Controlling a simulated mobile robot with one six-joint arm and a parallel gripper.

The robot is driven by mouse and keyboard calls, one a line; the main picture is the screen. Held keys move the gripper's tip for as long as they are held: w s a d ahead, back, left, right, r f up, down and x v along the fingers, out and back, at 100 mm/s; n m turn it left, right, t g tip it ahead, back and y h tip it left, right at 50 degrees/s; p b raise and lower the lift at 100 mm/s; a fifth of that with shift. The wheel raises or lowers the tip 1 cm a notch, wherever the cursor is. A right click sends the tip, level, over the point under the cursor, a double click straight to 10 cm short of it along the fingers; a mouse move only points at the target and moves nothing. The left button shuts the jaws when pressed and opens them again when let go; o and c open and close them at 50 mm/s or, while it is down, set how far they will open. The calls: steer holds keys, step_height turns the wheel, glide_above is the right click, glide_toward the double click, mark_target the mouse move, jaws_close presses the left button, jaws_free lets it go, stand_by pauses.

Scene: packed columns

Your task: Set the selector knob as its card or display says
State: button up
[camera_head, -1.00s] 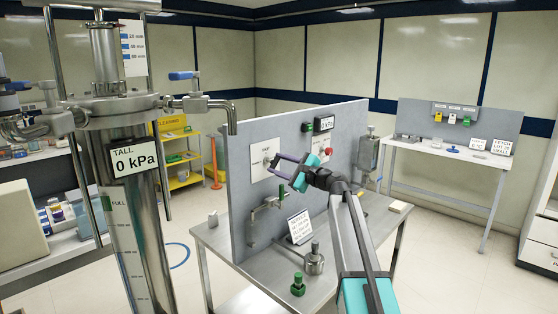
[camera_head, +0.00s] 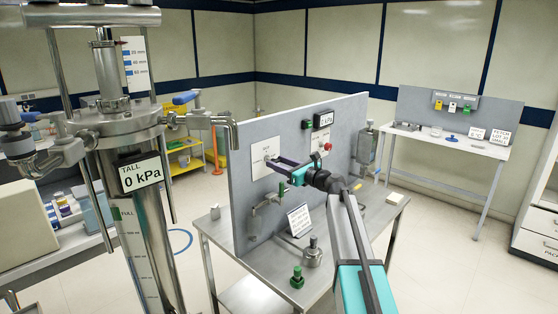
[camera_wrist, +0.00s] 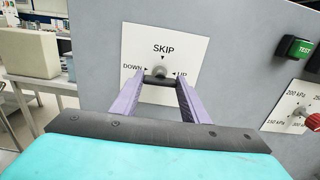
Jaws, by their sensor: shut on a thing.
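The selector knob (camera_wrist: 160,72) is on a white plate (camera_wrist: 150,45) on the grey upright panel, marked SKIP at top, DOWN at left and UP at right. Its plate also shows in the head view (camera_head: 262,150). The knob has a round grey part with a dark bar across it. My gripper (camera_wrist: 160,80) reaches the plate, its two purple fingers either side of the bar, shut on the knob. In the head view my gripper (camera_head: 272,163) hides most of the knob. Its exact pointing is unclear. A card (camera_head: 299,220) stands on the bench, too small to read.
A green TEST button (camera_wrist: 295,47) and a red knob (camera_wrist: 313,122) on a kPa dial are right of the plate. A valve fitting (camera_head: 255,215) is below my gripper. A green-topped item (camera_head: 297,277) and a metal pot (camera_head: 312,255) stand on the bench.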

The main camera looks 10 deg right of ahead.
stand_by(0.5)
steer(key=o, duration=1.1)
steer(key=shift+c, duration=0.2)
steer(key=b+v, duration=0.4)
steer(key=v, duration=1)
steer(key=shift+b, duration=0.3)
steer(key=shift+a, duration=0.1)
